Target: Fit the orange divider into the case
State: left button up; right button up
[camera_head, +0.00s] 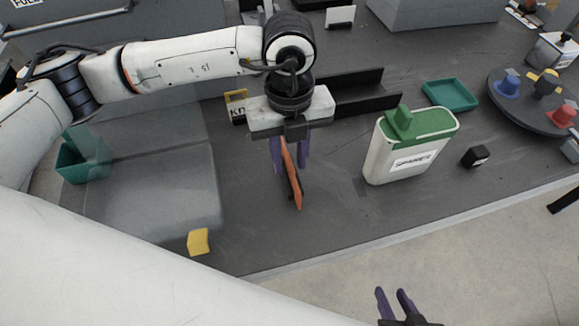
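The orange divider (294,184) is a thin orange plate, upright and slightly tilted, below my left wrist. My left gripper (290,160) has purple fingers on both sides of it and appears shut on it. Whether its lower edge touches the table cannot be told. Just behind is a dark low-walled holder (365,105), possibly the case, with two long black walls and a yellow-framed KIT label (237,106) at its left end. My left wrist hides its middle. My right gripper (395,302) is low at the bottom edge, its purple fingers apart and empty.
A white canister with a green top (400,150) stands to the right, with a small black box (475,156) and green tray (450,94) nearby. A round dark turntable (530,112) holds coloured pieces. A teal bin (82,165) and yellow piece (198,241) are left. Front-centre table is clear.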

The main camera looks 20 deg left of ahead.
pick_arm(q)
grip_shut()
jog(key=shift+r, duration=0.1)
